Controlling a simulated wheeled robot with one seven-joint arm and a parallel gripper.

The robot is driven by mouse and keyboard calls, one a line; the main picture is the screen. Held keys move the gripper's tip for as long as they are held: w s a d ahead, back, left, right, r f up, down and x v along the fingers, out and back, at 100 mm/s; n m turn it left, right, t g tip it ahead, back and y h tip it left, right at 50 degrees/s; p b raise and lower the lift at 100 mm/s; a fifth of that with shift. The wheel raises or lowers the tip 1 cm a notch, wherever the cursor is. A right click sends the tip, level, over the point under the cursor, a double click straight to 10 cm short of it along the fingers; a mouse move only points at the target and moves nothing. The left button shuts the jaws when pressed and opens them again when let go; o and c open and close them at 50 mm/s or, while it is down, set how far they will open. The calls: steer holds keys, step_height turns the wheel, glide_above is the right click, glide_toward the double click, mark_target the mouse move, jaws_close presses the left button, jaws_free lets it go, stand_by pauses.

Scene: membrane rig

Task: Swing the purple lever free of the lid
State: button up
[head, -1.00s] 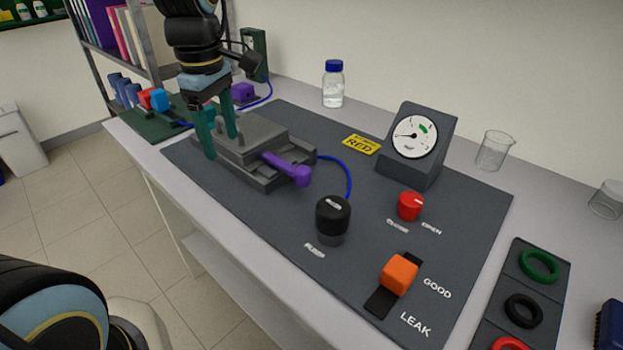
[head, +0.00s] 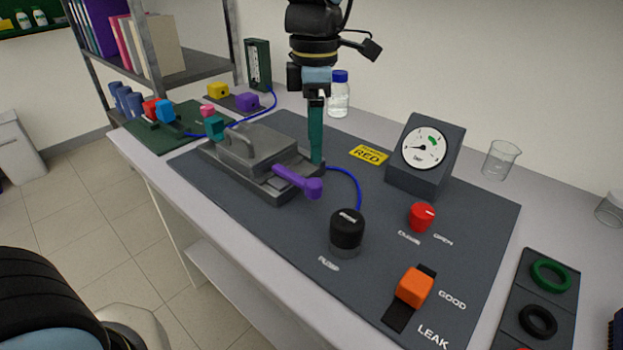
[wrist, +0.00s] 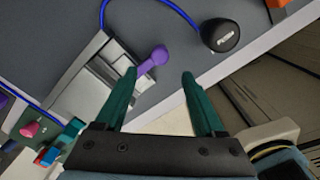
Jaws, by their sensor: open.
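The purple lever (head: 297,181) lies along the front right edge of the grey rig, its round knob pointing right and toward the front. The grey lid (head: 258,150) with its raised handle sits on the rig. My gripper (head: 316,162) is upright and appears above or behind the lever, near the rig's right end; one finger hides the other in the head view. In the wrist view, my gripper (wrist: 159,75) is open and empty. The lever's knob (wrist: 158,55) shows just beyond the gap, nearer the left fingertip. Contact cannot be told.
A black pump knob (head: 347,230) stands right of the lever, with a blue tube (head: 355,187) curving behind. A gauge box (head: 425,152), red knob (head: 421,216) and orange slider (head: 415,287) stand farther right. The mat between lever and pump is bare.

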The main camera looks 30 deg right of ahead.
mark_target(313, 181)
step_height(313, 181, down, 10)
steer(key=shift+r+p, duration=0.1)
steer(key=shift+p, duration=0.75)
steer(key=shift+c, duration=0.3)
jaws_close()
steer(key=shift+a, duration=0.1)
stand_by(0.5)
